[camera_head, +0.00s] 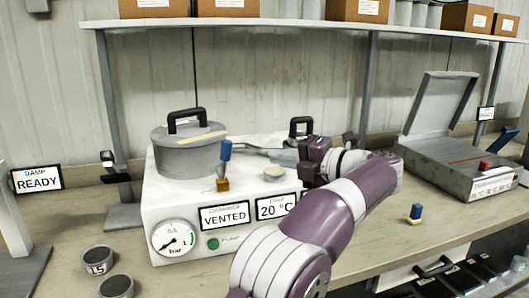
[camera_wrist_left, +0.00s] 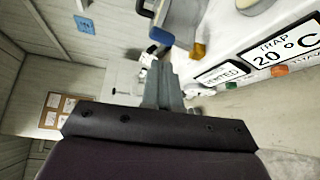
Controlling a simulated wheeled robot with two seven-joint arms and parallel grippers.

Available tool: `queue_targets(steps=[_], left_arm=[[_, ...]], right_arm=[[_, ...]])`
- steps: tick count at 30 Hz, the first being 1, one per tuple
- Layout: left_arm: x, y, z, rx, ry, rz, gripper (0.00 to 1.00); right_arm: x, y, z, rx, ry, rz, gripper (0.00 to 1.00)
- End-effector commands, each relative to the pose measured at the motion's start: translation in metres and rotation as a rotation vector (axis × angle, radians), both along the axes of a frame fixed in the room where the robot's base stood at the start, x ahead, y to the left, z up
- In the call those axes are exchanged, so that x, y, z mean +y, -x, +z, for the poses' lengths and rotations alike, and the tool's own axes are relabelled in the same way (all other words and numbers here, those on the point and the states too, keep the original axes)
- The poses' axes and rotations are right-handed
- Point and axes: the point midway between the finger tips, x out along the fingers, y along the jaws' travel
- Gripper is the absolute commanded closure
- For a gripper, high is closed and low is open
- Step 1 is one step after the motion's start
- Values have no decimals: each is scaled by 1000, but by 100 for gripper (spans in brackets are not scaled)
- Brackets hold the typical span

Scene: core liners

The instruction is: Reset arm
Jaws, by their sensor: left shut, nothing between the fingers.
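My left arm is purple and white and reaches over the white machine (camera_head: 165,215) in the head view. Its left gripper (camera_head: 262,152) is above the machine top, pointing left, between the blue-handled valve (camera_head: 224,155) and the black-handled lid at the rear right. The grey fingers are together and empty; they also show shut in the left wrist view (camera_wrist_left: 163,75). The valve's blue handle stands upright on its brass base, and it also shows in the wrist view (camera_wrist_left: 161,36). My right gripper is in neither view.
A grey lidded chamber (camera_head: 188,152) stands on the machine's left. An open grey case (camera_head: 460,165) is on the bench at right, with a small blue-and-brass part (camera_head: 415,213) before it. Two dark-topped cups (camera_head: 97,261) sit front left. A shelf (camera_head: 270,22) with boxes runs above.

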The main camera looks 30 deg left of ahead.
Motion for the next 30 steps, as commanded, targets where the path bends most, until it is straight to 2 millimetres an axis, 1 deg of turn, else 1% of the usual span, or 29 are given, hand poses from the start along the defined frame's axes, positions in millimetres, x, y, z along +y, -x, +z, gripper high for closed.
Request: queue_targets(steps=[1, 3, 6, 20, 22, 23, 24, 26, 27, 28, 29, 30], left_arm=[[-7, 0, 1, 0, 0, -2, 100], [-12, 1, 2, 0, 0, -2, 100], [-16, 2, 2, 0, 0, -1, 100], [-16, 2, 2, 0, 0, 0, 100], [-17, -4, 2, 6, 1, -27, 100], [-18, -10, 3, 6, -5, -61, 100], [-20, -25, 7, 7, -34, -135, 100], [-31, -60, 8, 64, -136, -312, 100], [-47, -88, 3, 139, -231, -475, 100], [-64, -107, -4, 214, -310, -615, 100], [-84, -124, -17, 309, -390, -766, 100], [-111, -137, -43, 450, -482, -963, 100]], right_arm=[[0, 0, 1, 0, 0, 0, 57], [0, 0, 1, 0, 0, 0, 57], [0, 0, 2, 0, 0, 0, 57], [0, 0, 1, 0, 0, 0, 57], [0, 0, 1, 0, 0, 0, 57], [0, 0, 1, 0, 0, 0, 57], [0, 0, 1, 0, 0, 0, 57], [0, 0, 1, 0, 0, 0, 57], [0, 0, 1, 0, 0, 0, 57], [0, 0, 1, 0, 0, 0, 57], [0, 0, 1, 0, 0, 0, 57], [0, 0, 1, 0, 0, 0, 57]])
